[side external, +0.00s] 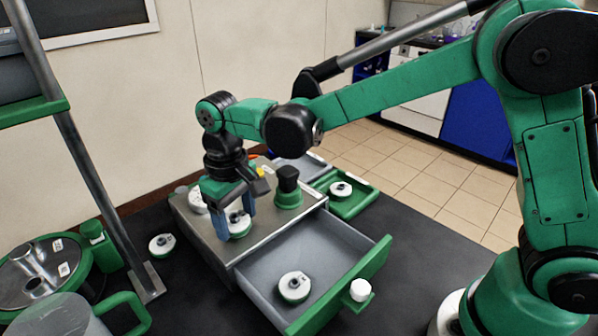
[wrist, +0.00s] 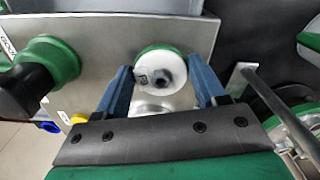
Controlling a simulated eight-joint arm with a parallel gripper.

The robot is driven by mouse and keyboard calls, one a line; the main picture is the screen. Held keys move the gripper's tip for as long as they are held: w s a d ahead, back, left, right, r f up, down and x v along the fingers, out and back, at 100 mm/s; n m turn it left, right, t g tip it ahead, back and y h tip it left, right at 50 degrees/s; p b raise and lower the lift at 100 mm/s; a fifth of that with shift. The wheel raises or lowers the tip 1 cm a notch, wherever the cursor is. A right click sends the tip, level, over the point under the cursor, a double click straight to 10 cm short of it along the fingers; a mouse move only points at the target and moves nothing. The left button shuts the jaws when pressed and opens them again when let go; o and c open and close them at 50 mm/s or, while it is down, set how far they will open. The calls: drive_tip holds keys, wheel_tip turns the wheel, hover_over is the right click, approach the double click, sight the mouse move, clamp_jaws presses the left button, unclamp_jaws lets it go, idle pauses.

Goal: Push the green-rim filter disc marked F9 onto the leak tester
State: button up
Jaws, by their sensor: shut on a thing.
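A green-rim white filter disc (side external: 239,223) with a dark centre sits between the blue fingers of my gripper (side external: 237,217), over the top of the grey metal box. It also shows in the wrist view (wrist: 158,66), where its small label is too blurred to read surely. My gripper (wrist: 160,74) is shut on this disc, with one finger at each side. A shiny round metal part (wrist: 152,107) shows just below the disc in the wrist view, partly hidden by my gripper. I cannot tell whether it belongs to the leak tester.
The grey drawer (side external: 262,268) is open and holds another disc (side external: 294,287). More discs lie on the dark table (side external: 162,244) and in a green tray (side external: 341,189). A white disc-like part (side external: 197,201) and a black-and-green knob (side external: 288,188) are on the box. A metal post stands left.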

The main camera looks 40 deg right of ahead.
drive_tip(key=o, duration=1.4)
drive_tip(key=shift+r, duration=3.5)
clamp_jaws()
drive_tip(key=shift+f, duration=0.1)
